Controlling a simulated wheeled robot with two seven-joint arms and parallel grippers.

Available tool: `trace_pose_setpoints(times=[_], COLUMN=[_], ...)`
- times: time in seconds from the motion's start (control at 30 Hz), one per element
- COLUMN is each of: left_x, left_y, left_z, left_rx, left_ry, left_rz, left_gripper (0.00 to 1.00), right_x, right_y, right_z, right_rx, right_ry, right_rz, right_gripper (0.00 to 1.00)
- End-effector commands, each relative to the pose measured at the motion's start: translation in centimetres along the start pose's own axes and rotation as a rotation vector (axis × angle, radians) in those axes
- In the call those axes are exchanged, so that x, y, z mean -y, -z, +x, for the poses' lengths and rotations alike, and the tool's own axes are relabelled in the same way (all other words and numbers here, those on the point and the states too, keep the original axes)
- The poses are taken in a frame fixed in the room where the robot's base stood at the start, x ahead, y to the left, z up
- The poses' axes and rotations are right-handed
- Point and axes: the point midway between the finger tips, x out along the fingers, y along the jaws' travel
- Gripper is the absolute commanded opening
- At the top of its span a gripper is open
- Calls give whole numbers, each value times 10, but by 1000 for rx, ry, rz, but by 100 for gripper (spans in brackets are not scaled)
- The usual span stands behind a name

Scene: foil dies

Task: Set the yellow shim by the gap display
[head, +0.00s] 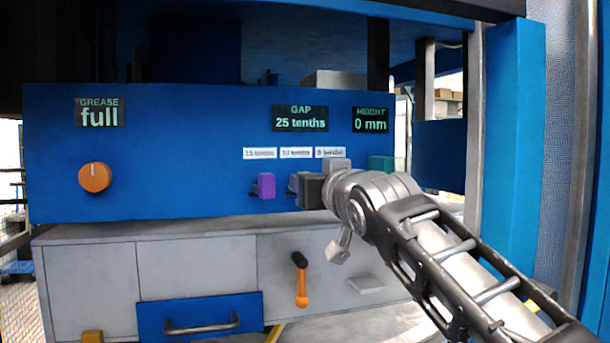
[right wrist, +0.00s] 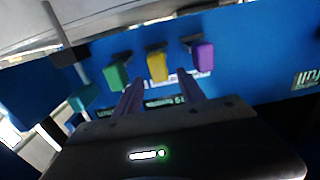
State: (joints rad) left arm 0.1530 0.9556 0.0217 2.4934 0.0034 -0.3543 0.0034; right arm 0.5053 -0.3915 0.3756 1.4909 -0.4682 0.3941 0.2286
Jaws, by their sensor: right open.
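The yellow shim (right wrist: 157,66) sits on a holder on the blue panel, between a green shim (right wrist: 117,74) and a purple shim (right wrist: 203,56) in the right wrist view. My right gripper (right wrist: 159,88) is open and empty. Its two fingers point toward the yellow shim, one to each side of its line; I cannot tell whether they reach it. In the head view my right gripper (head: 298,186) hides the yellow and green shims, while the purple shim (head: 265,185) shows. The gap display (head: 300,119) reads 25 tenths. My left gripper is not in view.
Three white labels (head: 296,153) sit above the shims. The height display (head: 370,120) reads 0 mm, the grease display (head: 99,112) full. A teal block (head: 381,163) is at the right. An orange knob (head: 95,177), an orange-handled lever (head: 301,285) and a blue drawer (head: 200,313) stand clear.

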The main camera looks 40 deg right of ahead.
Motion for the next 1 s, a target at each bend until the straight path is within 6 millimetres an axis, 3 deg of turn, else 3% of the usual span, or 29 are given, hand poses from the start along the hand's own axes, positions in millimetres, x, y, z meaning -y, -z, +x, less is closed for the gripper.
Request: trace_pose_setpoints(times=[0.3, 0.67, 1.0], left_x=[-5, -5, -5], left_y=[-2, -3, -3], left_z=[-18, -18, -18], left_rx=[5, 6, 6], left_ry=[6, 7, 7], left_rz=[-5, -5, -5], left_gripper=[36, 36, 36], right_x=[-1, 0, 0], right_y=[2, 0, 0], right_z=[46, 51, 51], right_rx=[2, 0, 0], right_ry=[-1, 0, 0], right_rz=[-1, 0, 0], right_gripper=[47, 47, 19])
